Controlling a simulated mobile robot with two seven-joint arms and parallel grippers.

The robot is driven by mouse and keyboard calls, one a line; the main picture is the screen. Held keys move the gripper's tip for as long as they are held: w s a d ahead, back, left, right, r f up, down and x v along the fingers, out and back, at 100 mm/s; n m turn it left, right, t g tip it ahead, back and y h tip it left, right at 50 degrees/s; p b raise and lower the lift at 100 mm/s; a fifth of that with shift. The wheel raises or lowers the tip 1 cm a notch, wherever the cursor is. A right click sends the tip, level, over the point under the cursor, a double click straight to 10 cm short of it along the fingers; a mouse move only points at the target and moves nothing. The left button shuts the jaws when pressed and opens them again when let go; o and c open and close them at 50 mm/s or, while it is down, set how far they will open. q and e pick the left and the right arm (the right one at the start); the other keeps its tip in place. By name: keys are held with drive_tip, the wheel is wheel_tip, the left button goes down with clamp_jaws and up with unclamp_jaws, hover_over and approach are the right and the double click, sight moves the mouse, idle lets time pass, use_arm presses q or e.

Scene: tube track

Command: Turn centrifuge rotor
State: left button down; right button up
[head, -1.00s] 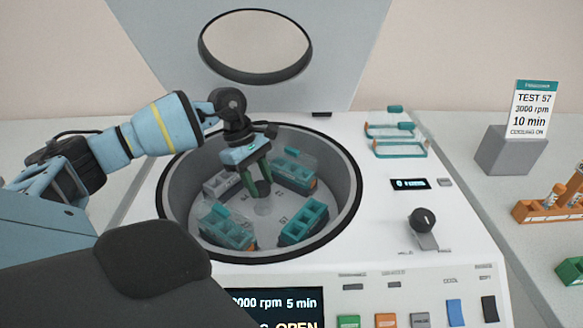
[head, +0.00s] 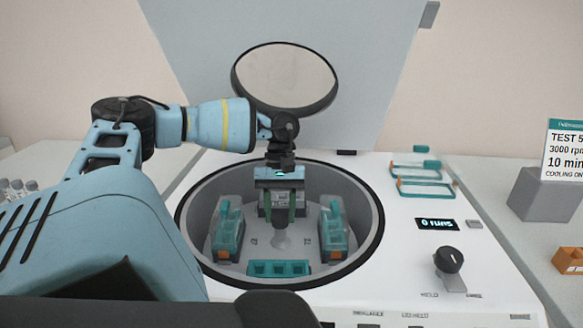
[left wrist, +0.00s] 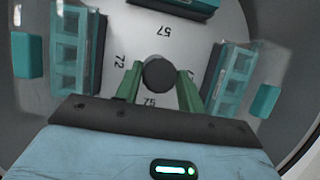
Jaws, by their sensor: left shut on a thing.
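The centrifuge rotor (head: 258,256) is a pale disc with printed numbers inside the round bowl of the white centrifuge. Its dark central knob (left wrist: 158,75) stands between the green fingers of my left gripper (head: 281,216), which are shut on it. Teal buckets sit at the left (head: 228,235), right (head: 334,232) and front (head: 279,268) of the rotor. My right gripper is not in view.
The lid (head: 350,60) with its round window stands open behind the bowl. Teal-edged frames (head: 425,187), a small display (head: 437,224) and a black knob (head: 449,260) are on the right of the top. A grey block (head: 543,196) with a sign stands farther right.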

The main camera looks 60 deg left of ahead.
use_arm(q)
drive_tip(key=shift+m, duration=0.6)
drive_tip(key=c, duration=0.9)
unclamp_jaws()
drive_tip(key=shift+o, duration=0.2)
drive_tip(key=shift+r, duration=0.1)
drive_tip(key=shift+r, duration=0.3)
drive_tip(key=r, duration=0.3)
drive_tip(key=shift+d, duration=0.2)
drive_tip(key=s+d+r, duration=0.1)
drive_tip(key=s+d, duration=0.7)
drive_tip(key=d, duration=0.5)
drive_tip(key=shift+s, duration=0.35)
drive_tip(key=shift+r, duration=0.15)
